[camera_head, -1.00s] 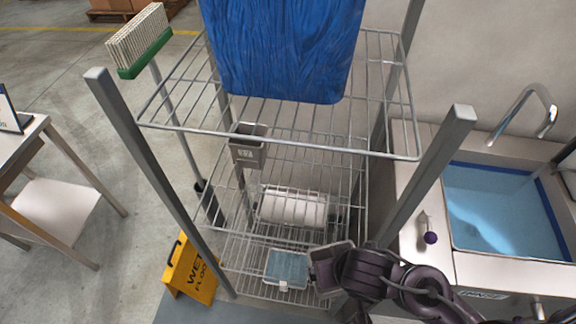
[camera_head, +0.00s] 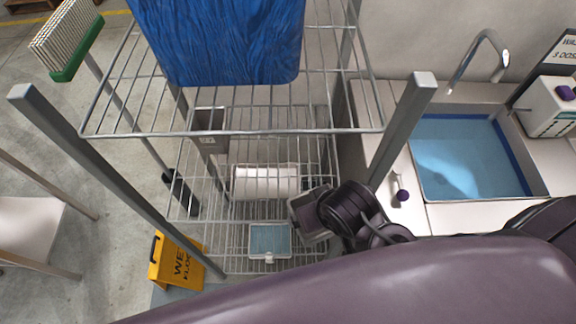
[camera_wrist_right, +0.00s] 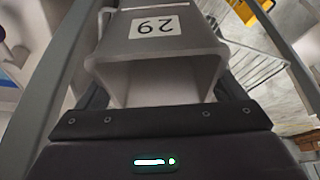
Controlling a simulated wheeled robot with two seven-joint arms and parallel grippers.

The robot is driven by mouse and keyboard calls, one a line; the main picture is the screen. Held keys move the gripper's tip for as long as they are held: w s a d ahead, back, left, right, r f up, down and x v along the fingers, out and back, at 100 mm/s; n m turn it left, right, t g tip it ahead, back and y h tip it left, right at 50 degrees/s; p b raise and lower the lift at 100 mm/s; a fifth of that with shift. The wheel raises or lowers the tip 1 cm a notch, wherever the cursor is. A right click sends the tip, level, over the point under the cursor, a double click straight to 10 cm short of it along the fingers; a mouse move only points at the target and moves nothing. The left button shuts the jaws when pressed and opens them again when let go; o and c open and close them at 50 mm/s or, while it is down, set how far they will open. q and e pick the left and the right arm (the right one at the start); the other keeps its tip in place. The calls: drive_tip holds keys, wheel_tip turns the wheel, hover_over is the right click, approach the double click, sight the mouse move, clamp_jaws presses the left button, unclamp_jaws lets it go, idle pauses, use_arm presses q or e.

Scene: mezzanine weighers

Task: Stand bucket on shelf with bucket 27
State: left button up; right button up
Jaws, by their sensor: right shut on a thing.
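My right gripper (camera_head: 326,212) is shut on a grey bucket (camera_head: 308,216), at the right side of the wire rack (camera_head: 230,133). In the right wrist view the bucket (camera_wrist_right: 160,75) fills the space between the fingers, and its white label reads 29, upside down in the picture. Another grey bucket (camera_head: 209,128) stands at the left of the rack, below the top shelf, seen partly through its wires. Its label is too small to read surely. My left gripper is not in view.
A blue bag (camera_head: 220,40) sits on the top shelf. A white roll-like thing (camera_head: 265,182) and a blue-topped box (camera_head: 269,239) lie lower in the rack. Grey posts (camera_head: 403,125) flank the opening. A sink (camera_head: 465,155) stands right; a yellow wet-floor sign (camera_head: 178,262) left.

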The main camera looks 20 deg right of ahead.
drive_tip(key=w+f+p, duration=0.1)
drive_tip(key=w+p, duration=0.1)
drive_tip(key=w, duration=0.4)
drive_tip(key=w+a+f+p, duration=0.1)
drive_tip(key=w+f+p, duration=0.1)
drive_tip(key=w, duration=0.5)
drive_tip(key=shift+w+a+f+p, duration=0.2)
drive_tip(key=shift+w+p, duration=0.1)
drive_tip(key=shift+p, duration=0.45)
drive_tip(key=shift+f, duration=0.15)
drive_tip(key=o, duration=1.4)
